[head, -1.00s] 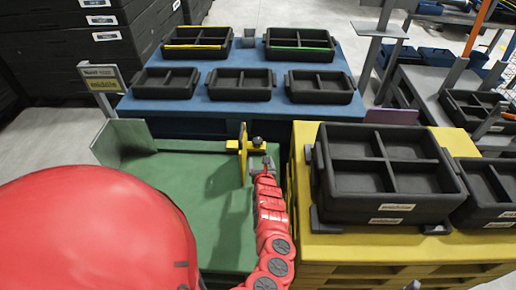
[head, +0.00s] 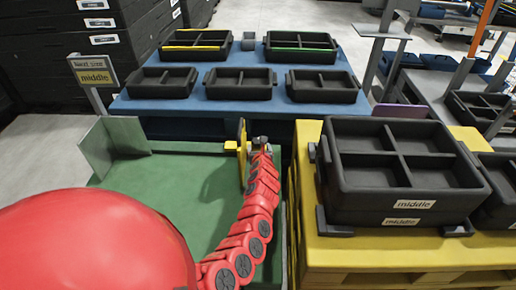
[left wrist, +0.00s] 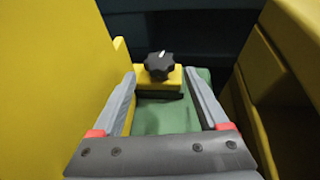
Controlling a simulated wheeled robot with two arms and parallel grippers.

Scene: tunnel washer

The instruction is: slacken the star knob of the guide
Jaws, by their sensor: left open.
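The dark star knob (left wrist: 159,66) stands on a yellow block (left wrist: 152,88) of the guide in the left wrist view, over the green surface. The guide's upright yellow plate (head: 242,152) shows in the head view at the back right of the green table. My left gripper (left wrist: 160,74) is open and empty, its two grey fingers pointing at the knob from either side. The knob appears between the fingertips, seemingly just beyond them; contact cannot be told. In the head view the red arm mostly hides the fingers. My right gripper is not in view.
The green table (head: 205,195) is mostly bare, with a grey upright plate (head: 97,148) at its left. A yellow pallet stand (head: 305,210) with black divided crates (head: 395,205) rises close right of my arm. A blue table (head: 200,107) with several black trays lies behind.

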